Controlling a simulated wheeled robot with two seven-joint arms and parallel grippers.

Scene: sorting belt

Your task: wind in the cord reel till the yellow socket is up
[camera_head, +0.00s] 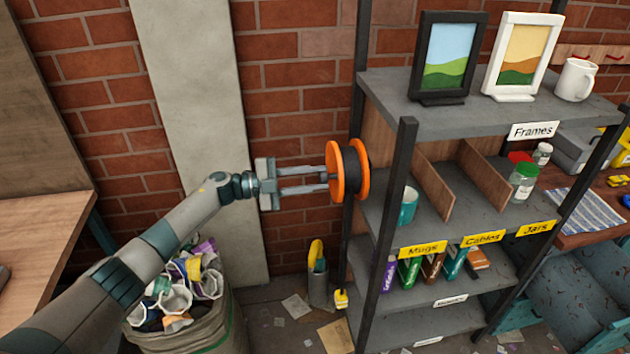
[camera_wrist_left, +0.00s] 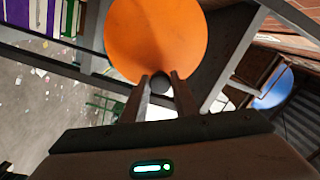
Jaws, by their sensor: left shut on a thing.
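The cord reel (camera_head: 362,168) has orange flanges with black cord between them and is mounted at the left side of the shelf unit. My left gripper (camera_head: 326,178) reaches it from the left and is shut on the reel's crank knob. In the left wrist view the fingers (camera_wrist_left: 160,88) close around the dark knob (camera_wrist_left: 160,80) in front of the orange flange (camera_wrist_left: 155,35). The yellow socket (camera_head: 341,299) is low down, near the floor, well below the reel. The cord's run to it is hard to tell from the shelf post. My right gripper is out of view.
The shelf unit (camera_head: 445,205) stands right beside the reel, with picture frames, a mug, jars and books on it. Brick wall is behind.

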